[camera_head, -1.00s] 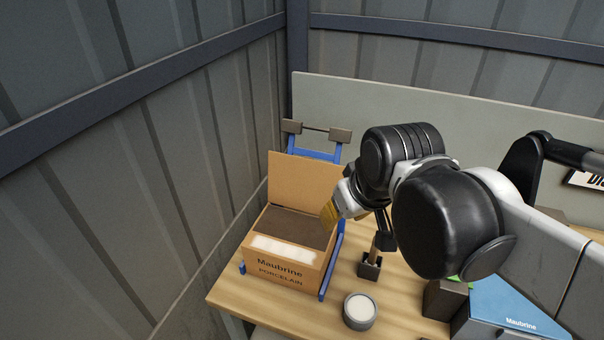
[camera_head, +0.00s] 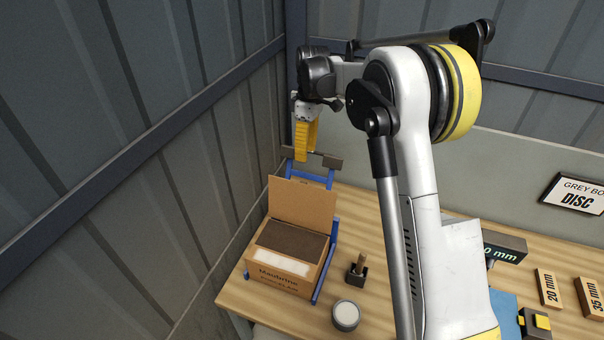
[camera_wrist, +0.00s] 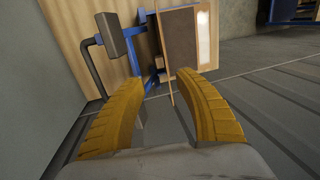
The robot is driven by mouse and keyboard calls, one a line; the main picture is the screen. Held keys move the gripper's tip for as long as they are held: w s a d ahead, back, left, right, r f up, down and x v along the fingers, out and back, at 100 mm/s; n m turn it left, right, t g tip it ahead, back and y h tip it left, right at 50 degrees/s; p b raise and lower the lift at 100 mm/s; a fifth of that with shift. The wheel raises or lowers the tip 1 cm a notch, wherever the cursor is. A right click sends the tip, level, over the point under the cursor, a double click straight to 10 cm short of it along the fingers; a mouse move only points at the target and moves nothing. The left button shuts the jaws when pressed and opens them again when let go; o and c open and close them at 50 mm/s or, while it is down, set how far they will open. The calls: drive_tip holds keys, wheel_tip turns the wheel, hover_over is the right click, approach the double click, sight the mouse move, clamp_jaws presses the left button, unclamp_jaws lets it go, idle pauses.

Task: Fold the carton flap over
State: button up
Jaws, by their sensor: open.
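The cardboard carton (camera_head: 284,270) marked Maubrine stands at the table's left end. Its flap (camera_head: 302,203) is upright at the carton's back edge. Inside it shows a dark brown surface, with a white label at the front. My gripper (camera_head: 303,158) has yellow fingers and hangs above and behind the flap. In the wrist view my gripper (camera_wrist: 168,112) is open, its fingers apart with nothing gripped. The flap (camera_wrist: 165,60) shows there edge-on as a thin strip beyond the fingertips, and the carton (camera_wrist: 203,35) lies past it. I cannot tell whether a finger touches the flap.
A blue frame (camera_head: 319,285) with grey pads (camera_head: 331,160) holds the carton. A small dark holder (camera_head: 357,271) with a wooden-handled tool and a round tin (camera_head: 345,315) stand to its right. The corrugated wall (camera_head: 150,130) is close on the left. Labelled blocks (camera_head: 549,289) lie far right.

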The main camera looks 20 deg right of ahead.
sight(303, 182)
drive_tip(key=f, duration=0.3)
drive_tip(key=s+f, duration=0.1)
drive_tip(key=f, duration=0.3)
drive_tip(key=a+f, duration=0.1)
drive_tip(key=f, duration=0.2)
drive_tip(key=shift+s+f, duration=0.3)
clamp_jaws()
